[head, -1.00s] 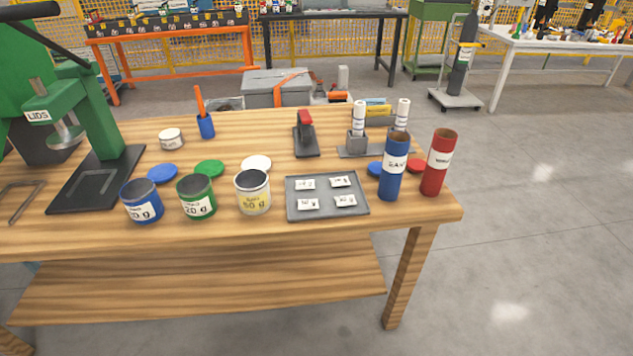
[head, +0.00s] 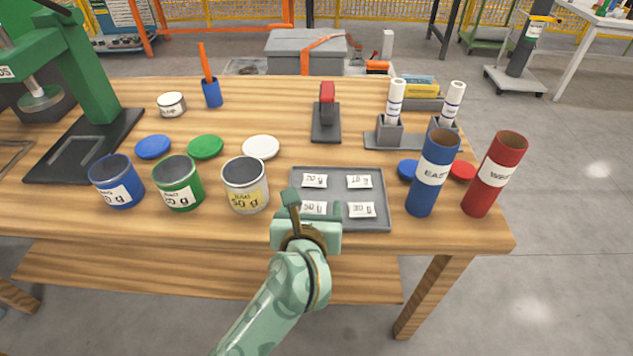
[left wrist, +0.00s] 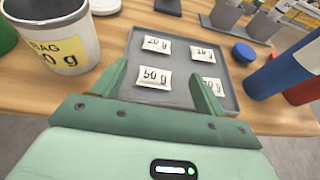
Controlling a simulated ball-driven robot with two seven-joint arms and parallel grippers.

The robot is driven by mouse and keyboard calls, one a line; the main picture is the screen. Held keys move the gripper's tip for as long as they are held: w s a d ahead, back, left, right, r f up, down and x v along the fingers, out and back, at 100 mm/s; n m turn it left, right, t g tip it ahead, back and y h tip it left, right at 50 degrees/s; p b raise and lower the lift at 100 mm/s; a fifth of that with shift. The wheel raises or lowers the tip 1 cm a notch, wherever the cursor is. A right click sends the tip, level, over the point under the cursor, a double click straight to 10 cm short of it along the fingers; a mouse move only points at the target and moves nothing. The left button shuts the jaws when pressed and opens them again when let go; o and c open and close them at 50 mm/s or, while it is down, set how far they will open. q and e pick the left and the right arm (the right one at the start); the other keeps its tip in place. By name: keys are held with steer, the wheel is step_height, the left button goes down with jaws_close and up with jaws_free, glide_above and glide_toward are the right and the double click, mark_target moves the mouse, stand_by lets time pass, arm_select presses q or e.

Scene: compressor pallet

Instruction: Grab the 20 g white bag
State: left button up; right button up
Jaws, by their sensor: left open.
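The 20 g white bag (head: 314,181) lies flat at the far left of the grey tray (head: 379,200). In the left wrist view the 20 g bag (left wrist: 157,44) lies beyond the 50 g bag (left wrist: 154,79). The 10 g bag (head: 359,182) is at the far right and the 30 g bag (head: 361,210) at the near right. My left gripper (head: 308,212) is open and empty over the tray's near left part, partly hiding the 50 g bag in the head view. In the left wrist view its fingers (left wrist: 158,80) stand on either side of the 50 g bag. My right gripper is out of view.
A white tin (head: 245,188) labelled 50 g stands left of the tray, with green and blue tins beside it. A blue tube (head: 433,176) and a red tube (head: 494,178) stand upright to the right. A red-topped black device (head: 326,120) stands behind the tray.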

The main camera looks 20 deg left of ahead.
mark_target(314, 184)
arm_select(q)
steer(key=x, duration=0.2)
steer(key=b+x, duration=0.1)
steer(key=x, duration=0.1)
steer(key=shift+s+f, duration=0.1)
steer(key=shift+f, duration=0.15)
steer(key=shift+w+a+f+b, duration=0.1)
steer(key=shift+w+a+b, duration=0.1)
steer(key=shift+w+b, duration=0.35)
steer(key=b+x, duration=0.3)
steer(key=x, duration=0.2)
steer(key=shift+s+a+f, duration=0.1)
steer(key=shift+s, duration=0.05)
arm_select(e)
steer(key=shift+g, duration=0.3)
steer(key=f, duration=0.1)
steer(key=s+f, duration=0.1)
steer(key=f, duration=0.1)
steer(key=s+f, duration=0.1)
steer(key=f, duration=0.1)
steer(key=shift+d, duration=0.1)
arm_select(q)
steer(key=c, duration=1)
